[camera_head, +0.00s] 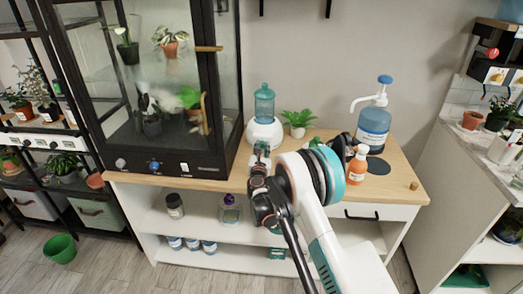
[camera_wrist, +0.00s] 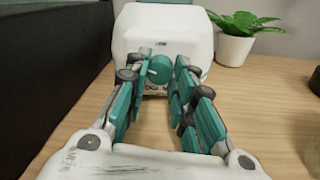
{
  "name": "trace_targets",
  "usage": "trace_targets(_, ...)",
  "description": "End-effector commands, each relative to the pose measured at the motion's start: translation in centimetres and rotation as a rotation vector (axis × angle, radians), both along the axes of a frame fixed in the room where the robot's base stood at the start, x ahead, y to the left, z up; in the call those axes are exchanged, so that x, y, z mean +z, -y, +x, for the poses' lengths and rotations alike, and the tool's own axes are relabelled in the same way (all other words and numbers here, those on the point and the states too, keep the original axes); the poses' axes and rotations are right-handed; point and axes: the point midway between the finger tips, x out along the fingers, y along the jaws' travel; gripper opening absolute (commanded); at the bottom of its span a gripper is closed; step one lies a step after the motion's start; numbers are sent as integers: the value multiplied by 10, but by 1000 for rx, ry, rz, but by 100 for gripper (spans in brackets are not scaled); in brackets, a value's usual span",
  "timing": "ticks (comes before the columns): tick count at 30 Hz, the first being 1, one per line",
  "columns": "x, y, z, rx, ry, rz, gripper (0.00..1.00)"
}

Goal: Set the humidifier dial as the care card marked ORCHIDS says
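The humidifier (camera_head: 264,132) has a white base and a teal tank and stands on the wooden counter beside the glass cabinet. In the wrist view its white body (camera_wrist: 165,30) is straight ahead, and its round teal dial (camera_wrist: 160,70) faces me. A pale pointer on the dial points to the left. My gripper (camera_wrist: 158,76) is open, with one fingertip on each side of the dial; whether they touch it is unclear. In the head view my gripper (camera_head: 261,152) is in front of the humidifier's base. Lettering below the dial is mostly hidden. I cannot make out a card marked ORCHIDS.
The dark-framed glass cabinet (camera_head: 228,100) stands close on the left. A potted plant (camera_head: 298,121) is just right of the humidifier. An orange bottle (camera_head: 357,165) and a blue water jug with pump (camera_head: 374,125) stand farther right. The counter (camera_head: 405,185) is clear at its right end.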

Motion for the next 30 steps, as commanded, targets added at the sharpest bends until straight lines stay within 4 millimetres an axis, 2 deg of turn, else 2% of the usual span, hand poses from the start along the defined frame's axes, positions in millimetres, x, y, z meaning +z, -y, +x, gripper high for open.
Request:
trace_targets(2, 0, 0, 0, 0, 0, 0, 0)
trace_targets(14, 0, 0, 0, 0, 1, 57, 0)
trace_targets(30, -1, 0, 0, 0, 13, 408, 0)
